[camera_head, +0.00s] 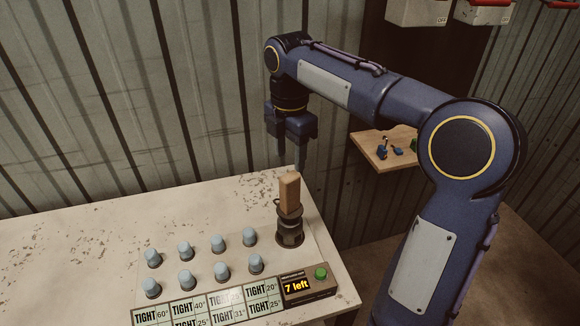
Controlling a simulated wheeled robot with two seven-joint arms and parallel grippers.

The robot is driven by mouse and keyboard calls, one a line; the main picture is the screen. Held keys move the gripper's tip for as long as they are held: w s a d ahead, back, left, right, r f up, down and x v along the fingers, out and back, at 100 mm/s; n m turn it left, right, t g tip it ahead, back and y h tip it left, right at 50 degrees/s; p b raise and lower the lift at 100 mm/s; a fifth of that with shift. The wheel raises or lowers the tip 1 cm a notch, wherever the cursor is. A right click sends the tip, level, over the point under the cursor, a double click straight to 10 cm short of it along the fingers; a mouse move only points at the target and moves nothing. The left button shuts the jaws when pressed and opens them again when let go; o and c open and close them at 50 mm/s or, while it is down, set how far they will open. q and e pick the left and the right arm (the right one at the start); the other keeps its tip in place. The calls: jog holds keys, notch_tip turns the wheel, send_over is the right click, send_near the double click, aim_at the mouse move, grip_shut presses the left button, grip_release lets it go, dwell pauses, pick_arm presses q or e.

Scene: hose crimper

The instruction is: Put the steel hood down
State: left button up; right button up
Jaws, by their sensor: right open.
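I cannot pick out a steel hood for certain. A dark metal cylindrical fixture (290,232) stands upright at the right part of the table, with a brown block-like handle (289,192) rising from its top. A metal piece between them may be the hood, but it is too small to tell. My right gripper (290,164) points down just above the brown handle. It is open, with nothing seen between its fingers. My left gripper is not in view.
Several pale blue caps (218,242) stand in two rows on the worn white table (90,232). In front are a label board (210,304) and a box with a "7 left" display (297,287) and green button (320,272). A wooden shelf (375,155) is behind.

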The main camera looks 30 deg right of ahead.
jog(key=shift+r, duration=0.45)
jog(key=shift+s, duration=0.3)
jog(key=s+a+f+m+t+y, duration=0.1)
jog(key=s+a+f+m+t, duration=0.1)
jog(key=s+m, duration=0.5)
jog(key=s+a+f+m+t+y, duration=0.1)
jog(key=s+a+f+m, duration=0.2)
jog(key=s+f+m, duration=0.2)
jog(key=s+a+f+m+t+y, duration=0.1)
jog(key=s+a+f+m+t, duration=0.1)
jog(key=s+m, duration=0.7)
jog(key=shift+s+a+f+m+t+y, duration=0.15)
jog(key=shift+s+f+m+t+y, duration=0.2)
jog(key=shift+f, duration=0.35)
